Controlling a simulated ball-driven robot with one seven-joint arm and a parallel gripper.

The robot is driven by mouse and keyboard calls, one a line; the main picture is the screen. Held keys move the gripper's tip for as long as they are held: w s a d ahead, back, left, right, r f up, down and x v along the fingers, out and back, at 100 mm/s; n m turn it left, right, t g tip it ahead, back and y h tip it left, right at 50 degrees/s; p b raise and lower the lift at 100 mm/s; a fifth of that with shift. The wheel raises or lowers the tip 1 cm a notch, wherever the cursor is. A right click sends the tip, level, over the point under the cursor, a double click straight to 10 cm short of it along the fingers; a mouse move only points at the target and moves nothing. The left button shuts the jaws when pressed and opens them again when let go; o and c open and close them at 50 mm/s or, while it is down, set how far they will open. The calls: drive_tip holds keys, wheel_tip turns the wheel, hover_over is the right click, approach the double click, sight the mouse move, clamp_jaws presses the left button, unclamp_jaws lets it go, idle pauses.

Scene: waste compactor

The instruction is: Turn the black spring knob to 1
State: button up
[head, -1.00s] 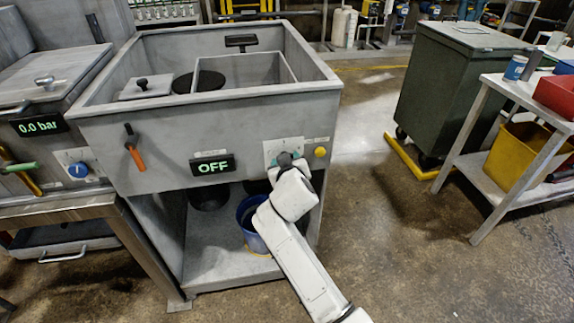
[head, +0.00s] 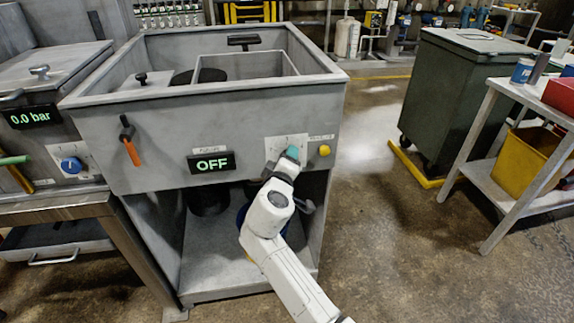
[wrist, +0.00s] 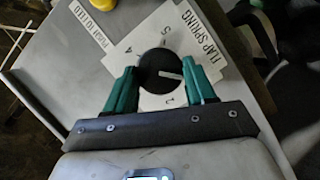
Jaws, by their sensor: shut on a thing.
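The black spring knob (wrist: 158,71) is round with a white pointer line. It sits on a white dial plate (wrist: 150,101) marked with numerals and labelled FLAP SPRING. In the wrist view the pointer points right, between numerals; a mark, hard to read, lies below it. My gripper (wrist: 160,70) has its green fingers on either side of the knob, shut on it. In the head view my gripper (head: 291,154) is at the dial plate (head: 273,146) on the front panel's right side, and it hides the knob there.
A yellow button (head: 324,150) is close right of the dial. An OFF display (head: 211,162) and an orange-handled lever (head: 130,149) are to the left.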

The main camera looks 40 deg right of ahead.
drive_tip(key=shift+f+n, duration=0.15)
drive_tip(key=shift+n, duration=0.25)
drive_tip(key=o, duration=1)
drive_tip(key=v, duration=1.1)
drive_tip(key=shift+w, duration=0.15)
drive_tip(key=shift+f, duration=0.1)
